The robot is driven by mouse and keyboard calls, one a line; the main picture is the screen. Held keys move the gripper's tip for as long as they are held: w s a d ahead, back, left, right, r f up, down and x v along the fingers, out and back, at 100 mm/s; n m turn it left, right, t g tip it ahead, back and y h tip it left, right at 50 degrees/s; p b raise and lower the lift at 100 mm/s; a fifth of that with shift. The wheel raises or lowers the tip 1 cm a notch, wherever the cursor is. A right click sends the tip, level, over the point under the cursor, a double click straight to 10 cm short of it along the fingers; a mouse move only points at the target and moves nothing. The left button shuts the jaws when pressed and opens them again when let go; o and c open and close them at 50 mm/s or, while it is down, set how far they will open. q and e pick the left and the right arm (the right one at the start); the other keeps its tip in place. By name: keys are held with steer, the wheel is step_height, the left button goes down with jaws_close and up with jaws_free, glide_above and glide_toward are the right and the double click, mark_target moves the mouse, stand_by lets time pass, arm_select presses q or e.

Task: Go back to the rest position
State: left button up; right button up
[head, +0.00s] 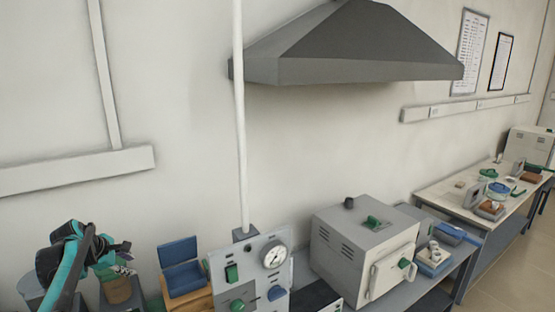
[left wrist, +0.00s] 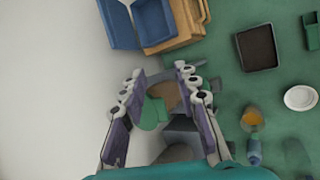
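My left gripper (left wrist: 159,76) shows in the left wrist view with its two fingers spread apart. Nothing is clasped between the fingertips. A green item (left wrist: 153,114) and a brown round thing (left wrist: 168,96) show through the gap, seemingly below the fingers. In the head view my black and teal left arm is at the lower left, and the left gripper (head: 120,250) is small there, near a brown container (head: 117,289). My right gripper is in neither view.
A blue open box (head: 180,262) on a wooden base stands right of my left arm. Further right are a gauge panel (head: 250,275) and a grey furnace (head: 362,250). A hood (head: 350,50) hangs above. A dark tray (left wrist: 257,48) and white dish (left wrist: 299,98) lie on the green surface.

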arm_select(q)
steer(key=s+d+f+m+b, duration=0.5)
steer(key=s+d, duration=0.3)
steer(key=d, duration=0.3)
steer(key=s+d+f+m+b, duration=0.3)
steer(key=s+d+m+b, duration=0.3)
steer(key=d, duration=0.4)
steer(key=s+d+f+m+b, duration=0.3)
steer(key=s+d+f+m, duration=0.1)
steer(key=s+f, duration=0.3)
steer(key=s+d+f+m+y+b, duration=0.1)
steer(key=s+d+f+m+b, duration=0.2)
steer(key=s+f+m, duration=0.4)
steer(key=s+d, duration=0.1)
steer(key=s, duration=0.2)
steer(key=shift+s+f, duration=0.15)
steer(key=shift+f, duration=0.25)
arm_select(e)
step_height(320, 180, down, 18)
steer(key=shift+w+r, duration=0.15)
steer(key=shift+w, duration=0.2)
